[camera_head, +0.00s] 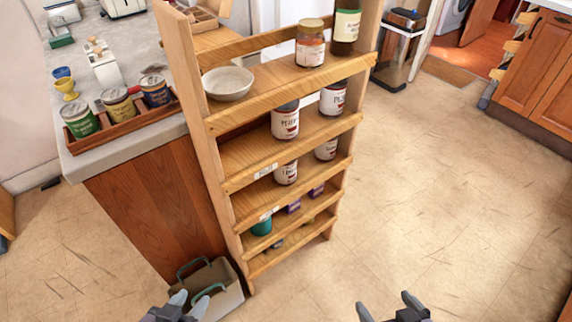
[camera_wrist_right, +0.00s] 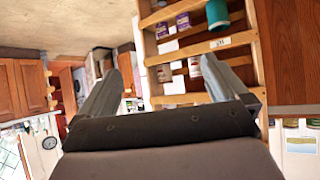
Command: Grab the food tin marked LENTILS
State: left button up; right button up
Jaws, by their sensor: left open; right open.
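A wooden shelf rack (camera_head: 265,179) stands in the middle of the head view, holding several white-and-dark tins. Two tins are on its second shelf, a left tin (camera_head: 285,121) and a right tin (camera_head: 333,99). Two more are on the third shelf, a left tin (camera_head: 286,173) and a right tin (camera_head: 326,149). Their labels are too small to tell surely which says LENTILS. My left gripper (camera_head: 189,301) is open and empty at the bottom edge, by a box. My right gripper (camera_head: 385,303) is open and empty, low and right of the rack; its spread fingers show in the wrist view (camera_wrist_right: 158,85).
A bowl (camera_head: 228,83), a jar (camera_head: 310,43) and a bottle (camera_head: 346,25) stand on the top shelf. A tray of coloured tins (camera_head: 138,123) sits on the counter to the left. A box (camera_head: 220,300) stands on the floor by the rack. The floor to the right is clear.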

aim_at(286, 175)
jog(key=i+l+u, duration=0.15)
jog(key=l, duration=0.2)
jog(key=i+l+u, duration=0.15)
jog(key=l, duration=0.2)
jog(key=i+l+u, duration=0.15)
jog(key=l, duration=0.25)
jog(key=i+l+u, duration=0.15)
jog(key=l, duration=0.25)
jog(key=l+u, duration=0.15)
jog(key=l, duration=0.25)
jog(key=i, duration=0.05)
